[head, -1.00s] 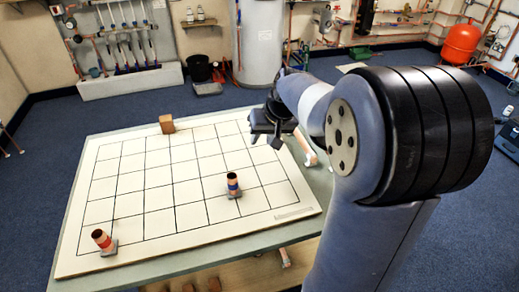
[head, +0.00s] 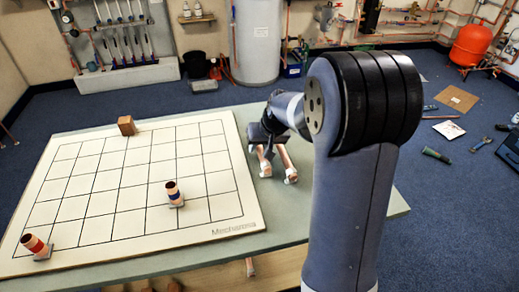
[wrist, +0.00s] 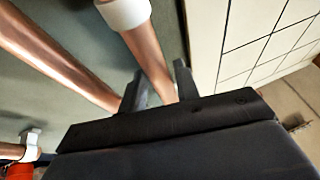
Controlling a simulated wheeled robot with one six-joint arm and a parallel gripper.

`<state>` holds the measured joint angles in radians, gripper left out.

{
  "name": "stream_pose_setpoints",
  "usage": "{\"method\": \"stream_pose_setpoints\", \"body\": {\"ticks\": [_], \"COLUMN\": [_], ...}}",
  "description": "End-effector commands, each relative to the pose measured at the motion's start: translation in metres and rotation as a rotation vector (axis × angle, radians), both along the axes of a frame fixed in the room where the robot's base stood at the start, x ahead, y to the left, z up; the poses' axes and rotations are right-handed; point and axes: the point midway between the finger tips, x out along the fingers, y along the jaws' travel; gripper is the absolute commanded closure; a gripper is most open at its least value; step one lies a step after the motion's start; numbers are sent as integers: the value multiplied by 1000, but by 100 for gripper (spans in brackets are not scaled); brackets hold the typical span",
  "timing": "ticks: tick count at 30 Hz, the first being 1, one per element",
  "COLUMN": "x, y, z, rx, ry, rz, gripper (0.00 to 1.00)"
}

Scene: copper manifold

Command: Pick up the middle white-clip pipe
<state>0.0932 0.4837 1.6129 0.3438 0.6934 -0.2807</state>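My gripper (head: 262,140) is low over the right side of the table, beside the grid board. In the wrist view my gripper (wrist: 160,80) has its two fingers apart, with a copper pipe (wrist: 151,58) running between them. That pipe carries a white clip (wrist: 124,12) beyond the fingertips. A second copper pipe (wrist: 55,55) lies to its left. In the head view the pipe ends show below my gripper, one pipe at left (head: 265,163) and one at right (head: 286,164). I cannot tell whether the fingers touch the pipe. My gripper hides the pipes' far parts.
The white grid board (head: 100,200) fills the table's left part. On it stand a red-banded pipe piece (head: 35,246), a blue-banded one (head: 174,193) and a brown block (head: 127,126). A white clip (wrist: 30,137) and something red show at lower left in the wrist view.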

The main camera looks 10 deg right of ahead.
Motion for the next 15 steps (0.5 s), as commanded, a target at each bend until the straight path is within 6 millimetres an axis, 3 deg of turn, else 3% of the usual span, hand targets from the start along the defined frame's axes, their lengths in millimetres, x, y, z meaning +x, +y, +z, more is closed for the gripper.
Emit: {"method": "stream_pose_setpoints", "body": {"ticks": [10,15], "x": [4,3], "y": [2,2], "z": [-8,-8], "rx": [0,0], "ry": [-1,-1], "rz": [0,0], "gripper": [70,84]}}
